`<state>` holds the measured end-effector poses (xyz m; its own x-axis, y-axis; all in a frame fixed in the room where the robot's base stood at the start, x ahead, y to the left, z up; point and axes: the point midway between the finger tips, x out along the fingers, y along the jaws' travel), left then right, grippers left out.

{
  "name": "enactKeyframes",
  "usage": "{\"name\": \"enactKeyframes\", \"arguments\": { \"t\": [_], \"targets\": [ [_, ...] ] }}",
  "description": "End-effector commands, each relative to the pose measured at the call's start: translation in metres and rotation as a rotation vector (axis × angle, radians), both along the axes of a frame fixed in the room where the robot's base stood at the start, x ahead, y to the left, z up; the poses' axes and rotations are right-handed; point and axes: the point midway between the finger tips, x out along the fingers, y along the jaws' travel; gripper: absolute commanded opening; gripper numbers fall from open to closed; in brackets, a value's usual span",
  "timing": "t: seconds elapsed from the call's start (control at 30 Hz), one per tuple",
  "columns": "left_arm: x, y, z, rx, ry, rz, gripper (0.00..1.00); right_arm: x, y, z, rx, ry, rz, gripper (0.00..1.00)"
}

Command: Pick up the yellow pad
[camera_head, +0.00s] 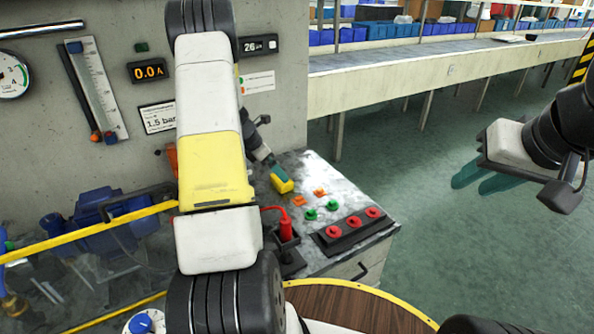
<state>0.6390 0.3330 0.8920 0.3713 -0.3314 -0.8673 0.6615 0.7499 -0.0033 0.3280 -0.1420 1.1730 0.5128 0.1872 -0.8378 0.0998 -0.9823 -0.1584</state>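The yellow pad (283,184) is at the back left of the grey metal bench top (330,187), beside the orange and green pieces. My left gripper (276,172) is right at the pad from above, with a teal fingertip against or just over it. My own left arm hides part of this gripper, so I cannot tell whether its fingers grip the pad. My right gripper (484,182) is at the right, over the floor and far from the pad. Its two teal fingers are apart with nothing between them.
Orange pieces (319,192), green pieces (310,214) and a black rack with red round parts (353,222) share the bench. A red-handled item (286,228) stands at its front left. A gauge panel wall (290,60) rises behind. Open green floor lies to the right.

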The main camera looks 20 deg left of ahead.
Motion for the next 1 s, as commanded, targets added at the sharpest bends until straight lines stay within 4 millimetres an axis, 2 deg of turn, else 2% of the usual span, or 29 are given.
{"name": "enactKeyframes", "arguments": {
  "t": [0.4, 0.73, 0.77, 1.0],
  "targets": [
    [0.017, -0.014, -0.052, 0.001, 0.000, -0.004, 1.00, 0.000, 0.000, 0.000, 0.000, 0.000, 0.000, 0.33],
    [0.021, -0.017, -0.059, 0.003, -0.002, -0.004, 1.00, 0.000, 0.000, 0.000, 0.000, 0.000, 0.000, 0.33],
    [0.021, -0.017, -0.059, 0.003, -0.002, -0.004, 0.98, 0.000, 0.000, 0.000, 0.000, 0.000, 0.000, 0.33],
    [0.021, -0.017, -0.059, 0.003, -0.003, -0.005, 0.51, 0.000, 0.000, 0.000, 0.000, 0.000, 0.000, 0.33]
  ]
}}
